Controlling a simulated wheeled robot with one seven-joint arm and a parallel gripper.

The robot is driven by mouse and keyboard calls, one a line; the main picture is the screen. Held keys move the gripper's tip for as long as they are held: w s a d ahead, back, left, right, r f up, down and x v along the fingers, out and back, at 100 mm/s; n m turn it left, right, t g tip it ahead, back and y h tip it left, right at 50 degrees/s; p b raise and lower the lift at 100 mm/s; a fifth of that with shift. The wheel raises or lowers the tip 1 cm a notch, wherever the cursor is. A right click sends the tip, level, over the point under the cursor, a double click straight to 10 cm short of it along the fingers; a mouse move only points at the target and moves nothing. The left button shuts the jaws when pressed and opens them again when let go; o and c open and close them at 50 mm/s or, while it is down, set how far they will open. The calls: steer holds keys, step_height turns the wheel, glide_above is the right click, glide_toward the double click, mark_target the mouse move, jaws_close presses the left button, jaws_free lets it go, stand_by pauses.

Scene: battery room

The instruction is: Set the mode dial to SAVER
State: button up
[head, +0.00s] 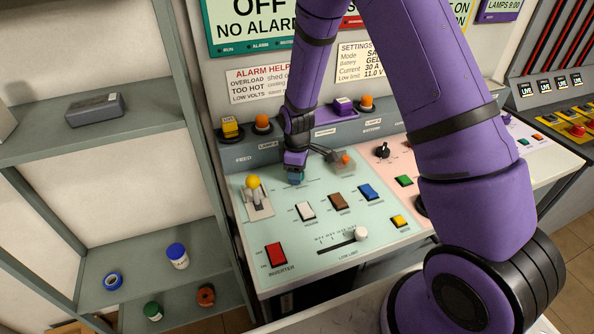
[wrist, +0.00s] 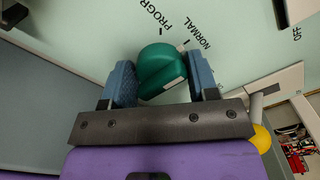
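The mode dial is a green knob (wrist: 161,68) on the pale green panel, seen in the wrist view. The labels NORMAL and a cut-off PROGR stand beyond it; its pale mark is on the side toward NORMAL. No SAVER label shows. My gripper (wrist: 163,84) has its two blue finger pads on either side of the knob, seemingly touching both sides. In the head view my gripper (head: 295,177) points down at the back left of the panel and hides the dial.
A yellow-knobbed lever (head: 253,183) stands close left of my gripper. Rocker switches, including a white one (head: 305,211), a red switch (head: 276,254) and a slider (head: 361,234) lie nearer. A grey shelf (head: 95,122) is at left. A settings sheet (head: 361,62) hangs behind, partly hidden.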

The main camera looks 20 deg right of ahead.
steer(key=shift+m, duration=0.4)
steer(key=m, duration=0.3)
steer(key=shift+m, duration=0.4)
steer(key=m, duration=0.4)
steer(key=shift+m, duration=0.3)
steer(key=o, duration=0.8)
steer(key=shift+o, duration=0.2)
step_height(320, 180, up, 11)
steer(key=shift+f, duration=0.1)
stand_by(0.4)
